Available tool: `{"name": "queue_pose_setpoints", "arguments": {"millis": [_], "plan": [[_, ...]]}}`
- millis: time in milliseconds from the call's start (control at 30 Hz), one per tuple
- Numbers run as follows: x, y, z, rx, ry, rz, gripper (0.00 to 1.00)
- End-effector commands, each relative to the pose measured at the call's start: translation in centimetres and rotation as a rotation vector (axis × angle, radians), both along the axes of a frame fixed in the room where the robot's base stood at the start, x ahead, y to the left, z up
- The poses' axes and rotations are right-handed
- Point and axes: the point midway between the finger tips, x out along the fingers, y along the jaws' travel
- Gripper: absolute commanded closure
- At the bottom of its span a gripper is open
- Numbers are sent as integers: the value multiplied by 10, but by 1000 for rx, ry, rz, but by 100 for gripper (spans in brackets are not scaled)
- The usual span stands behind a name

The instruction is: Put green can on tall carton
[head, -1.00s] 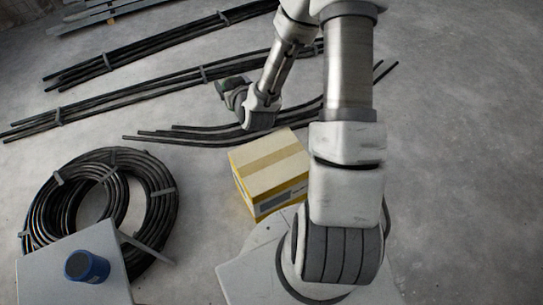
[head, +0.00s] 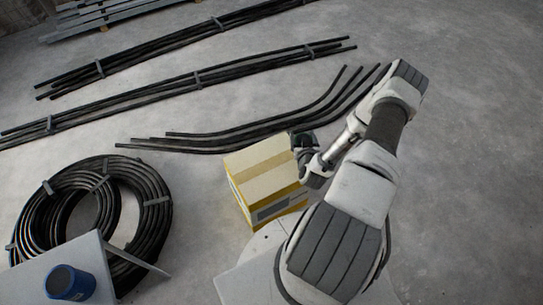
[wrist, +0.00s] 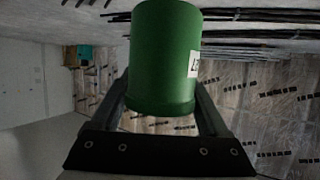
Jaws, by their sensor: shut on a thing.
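My gripper (wrist: 165,95) is shut on the green can (wrist: 165,50), which fills the space between the two fingers in the wrist view. A white label with dark print shows on the can's right side. In the head view my gripper (head: 303,150) is small and dark at the far right corner of the carton; the can there is too small and dark to make out clearly. The tall carton (head: 258,160), tan-topped with yellow sides and a tape strip, stands on the floor in the head view. Its top is bare where it shows. I cannot tell the gripper's height above it.
A blue can (head: 70,283) stands on a pale panel (head: 98,262) at lower left. A black hose coil (head: 152,205) lies behind it. Bundles of dark rods (head: 215,78) lie across the floor beyond the carton. The floor at right is open.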

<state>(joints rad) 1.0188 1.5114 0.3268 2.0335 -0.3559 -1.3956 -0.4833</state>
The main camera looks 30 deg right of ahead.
Motion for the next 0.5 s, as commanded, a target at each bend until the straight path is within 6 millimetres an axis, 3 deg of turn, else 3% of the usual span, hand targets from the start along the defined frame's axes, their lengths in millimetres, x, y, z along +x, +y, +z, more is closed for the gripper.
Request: {"name": "queue_pose_setpoints", "arguments": {"millis": [300,500], "plan": [[65,30,-47,3,-4,0,91],[93,42,-62,2,-2,0,91]]}}
